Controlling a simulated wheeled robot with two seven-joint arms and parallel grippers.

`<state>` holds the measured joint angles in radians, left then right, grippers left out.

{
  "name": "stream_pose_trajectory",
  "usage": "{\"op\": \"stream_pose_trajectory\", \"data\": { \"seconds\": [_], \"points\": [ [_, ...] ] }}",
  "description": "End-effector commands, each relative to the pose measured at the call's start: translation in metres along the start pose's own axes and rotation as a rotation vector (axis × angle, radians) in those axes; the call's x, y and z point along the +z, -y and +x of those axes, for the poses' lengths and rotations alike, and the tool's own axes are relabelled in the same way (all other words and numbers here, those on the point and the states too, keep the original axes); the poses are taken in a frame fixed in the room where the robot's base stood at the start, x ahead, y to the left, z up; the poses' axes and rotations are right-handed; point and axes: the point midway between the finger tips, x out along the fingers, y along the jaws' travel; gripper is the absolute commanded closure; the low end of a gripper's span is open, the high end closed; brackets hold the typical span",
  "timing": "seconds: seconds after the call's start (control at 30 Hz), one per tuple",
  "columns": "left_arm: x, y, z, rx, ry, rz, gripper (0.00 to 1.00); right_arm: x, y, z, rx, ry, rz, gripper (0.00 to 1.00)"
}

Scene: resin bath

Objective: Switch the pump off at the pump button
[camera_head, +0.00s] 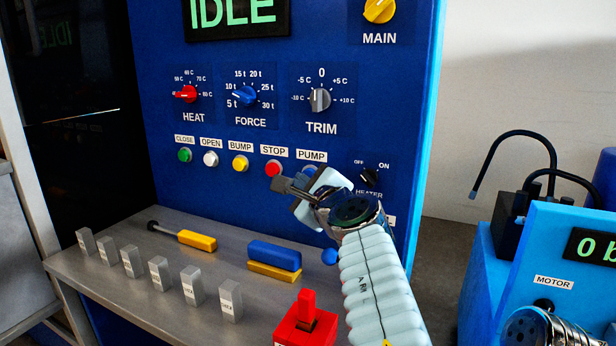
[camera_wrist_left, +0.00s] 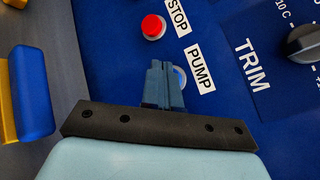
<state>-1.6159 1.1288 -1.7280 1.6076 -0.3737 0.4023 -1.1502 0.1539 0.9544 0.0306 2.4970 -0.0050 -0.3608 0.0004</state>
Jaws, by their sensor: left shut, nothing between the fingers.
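The blue pump button (camera_head: 310,172) sits on the blue panel under the PUMP label (camera_head: 312,155), partly hidden by my left gripper (camera_head: 300,185). In the left wrist view, its edge (camera_wrist_left: 181,76) shows just behind the closed fingertips (camera_wrist_left: 164,68), beside the PUMP label. The fingers are shut and empty, close in front of the button. I cannot tell whether they touch it. The display (camera_head: 236,14) reads IDLE. My right gripper is not seen.
The red stop button (camera_head: 273,168) is just left of the pump button, and the heater knob (camera_head: 367,176) is to the right. Below, the grey shelf (camera_head: 215,255) holds several metal blocks, a yellow-handled tool (camera_head: 197,241) and a blue-and-yellow block (camera_head: 274,256).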

Motion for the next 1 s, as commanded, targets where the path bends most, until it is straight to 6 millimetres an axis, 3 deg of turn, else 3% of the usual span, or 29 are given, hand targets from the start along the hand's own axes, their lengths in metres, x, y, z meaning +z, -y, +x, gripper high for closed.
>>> {"op": "stream_pose_trajectory", "data": {
  "seconds": [1.0],
  "points": [
    [-0.0051, 0.0060, 0.0075, 0.000, 0.000, 0.000, 1.00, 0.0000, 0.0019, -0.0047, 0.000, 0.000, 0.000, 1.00]
  ]
}}
